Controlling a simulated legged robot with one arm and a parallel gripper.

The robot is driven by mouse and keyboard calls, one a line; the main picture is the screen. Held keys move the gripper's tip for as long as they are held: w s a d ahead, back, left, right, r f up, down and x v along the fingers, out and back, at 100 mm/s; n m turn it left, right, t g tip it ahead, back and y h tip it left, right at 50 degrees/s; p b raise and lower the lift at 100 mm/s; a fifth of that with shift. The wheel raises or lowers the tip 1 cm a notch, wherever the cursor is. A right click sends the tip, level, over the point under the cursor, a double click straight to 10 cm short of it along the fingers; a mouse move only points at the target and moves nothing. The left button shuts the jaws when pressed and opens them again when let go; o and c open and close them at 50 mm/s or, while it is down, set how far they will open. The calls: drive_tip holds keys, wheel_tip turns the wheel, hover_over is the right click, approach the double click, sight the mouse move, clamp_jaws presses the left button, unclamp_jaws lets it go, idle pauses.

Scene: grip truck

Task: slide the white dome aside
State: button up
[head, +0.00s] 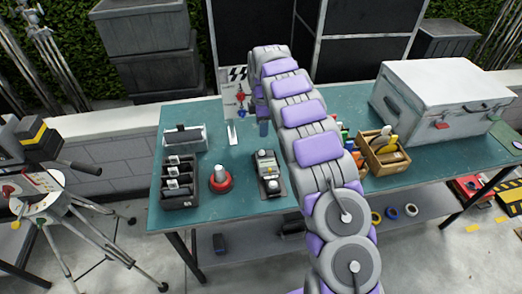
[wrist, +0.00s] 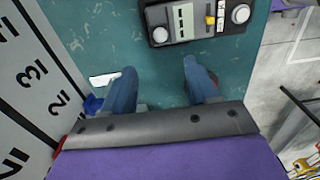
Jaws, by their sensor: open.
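A dark handheld device (head: 268,172) lies on the teal table, with a white dome at its far end (head: 262,154) and another at its near end (head: 273,186). The wrist view shows the device (wrist: 200,20) at the top, with white domes at left (wrist: 162,38) and right (wrist: 240,13) and a yellow slider between them. I cannot tell which dome is meant. My gripper (wrist: 160,66) is open and empty, its blue fingers apart and pointing toward the device without touching it. In the head view my arm partly hides the gripper.
A white marked board (head: 235,90) stands close beside the gripper. A red-based knob (head: 220,178) and a dark compartment tray (head: 180,190) are left of the device. A wooden box (head: 388,160) and a large white case (head: 440,100) stand right. Teal table (head: 228,205) is bare near the front.

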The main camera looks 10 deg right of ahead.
sight(262, 150)
wheel_tip(262, 150, down, 13)
drive_tip(key=shift+r+b, duration=0.1)
drive_tip(key=shift+b, duration=1)
clamp_jaws()
